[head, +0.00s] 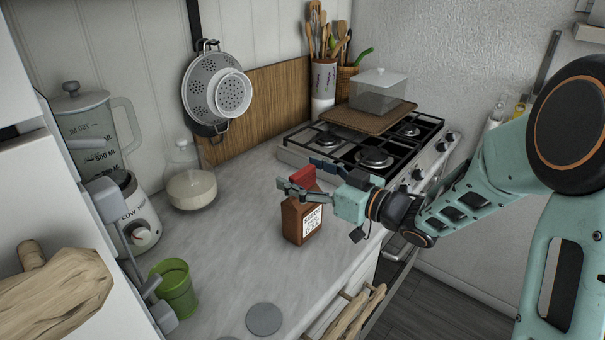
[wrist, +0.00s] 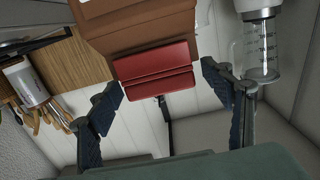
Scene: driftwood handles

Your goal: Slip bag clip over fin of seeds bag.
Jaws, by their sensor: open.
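The seeds bag (head: 302,222) is brown with a white printed label and stands upright on the counter. The red bag clip (head: 302,176) sits at the bag's top edge. In the wrist view the clip (wrist: 156,68) lies across the end of the brown bag (wrist: 140,30), and the fin is hidden behind or inside it. My gripper (head: 305,177) is open, with one finger on each side of the clip. In the wrist view a gap shows between the clip and each fingertip. My gripper appears not to touch the clip.
A gas stove (head: 365,150) stands behind and right of the bag. A glass jar (head: 190,185), a blender (head: 125,190) and a green cup (head: 175,288) are to the left. A grey disc (head: 264,319) lies near the front edge. The counter left of the bag is clear.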

